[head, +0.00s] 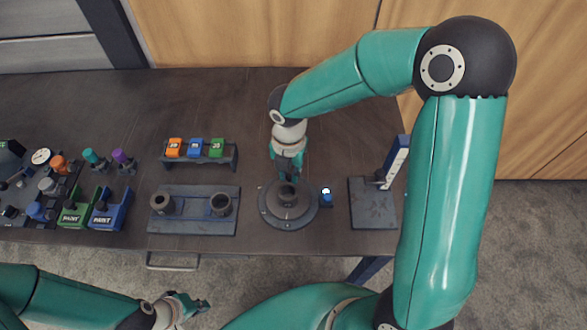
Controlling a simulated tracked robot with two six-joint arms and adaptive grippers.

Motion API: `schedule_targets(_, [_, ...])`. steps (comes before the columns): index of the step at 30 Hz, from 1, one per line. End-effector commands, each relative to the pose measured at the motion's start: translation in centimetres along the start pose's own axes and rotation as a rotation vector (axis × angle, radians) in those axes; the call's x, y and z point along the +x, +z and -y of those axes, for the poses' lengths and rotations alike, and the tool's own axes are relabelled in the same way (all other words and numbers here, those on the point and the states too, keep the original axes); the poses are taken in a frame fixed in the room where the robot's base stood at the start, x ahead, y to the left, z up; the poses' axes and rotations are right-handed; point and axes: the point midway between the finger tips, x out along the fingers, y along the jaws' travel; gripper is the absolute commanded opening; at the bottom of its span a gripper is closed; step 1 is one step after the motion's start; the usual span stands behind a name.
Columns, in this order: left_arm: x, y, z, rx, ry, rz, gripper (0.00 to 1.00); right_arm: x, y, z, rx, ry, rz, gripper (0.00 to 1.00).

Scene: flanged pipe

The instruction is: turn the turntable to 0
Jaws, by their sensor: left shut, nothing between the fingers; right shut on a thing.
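The turntable (273,215) is a round dark grey disc near the table's front edge, with a short upright pipe (288,199) at its middle. A small blue-lit display (326,191) stands just right of it; its reading is too small to make out. My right gripper (287,180) points down at the back of the pipe and is shut on it; the fingertips partly hide the contact. My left gripper (205,304) is shut and empty, low in front of the table, well away from the turntable.
A plate with two pipe stubs (193,229) lies left of the turntable. Behind it stands a rack (228,164) with orange, blue and green blocks. A grey plate with an upright post (372,217) is at right. Paint bins and tools crowd the far left. The table's back is clear.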

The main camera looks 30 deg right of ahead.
Motion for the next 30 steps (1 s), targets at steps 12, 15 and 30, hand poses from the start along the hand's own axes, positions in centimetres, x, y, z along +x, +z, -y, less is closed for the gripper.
schedule_targets(12, [-0.36, 0.0, -0.13, 0.0, 0.0, 0.0, 0.0, 0.28, -0.51, 0.03, -0.06, -0.012, -0.012, 0.0])
schedule_targets(15, [-0.36, 0.0, -0.13, 0.0, 0.0, 0.0, 0.0, 0.29, -0.51, 0.02, -0.061, -0.012, -0.012, 0.0])
schedule_targets(30, [-0.37, 0.0, -0.13, 0.0, 0.0, 0.0, 0.0, 0.17, -0.3, -0.08, -0.06, -0.007, -0.006, 0.43])
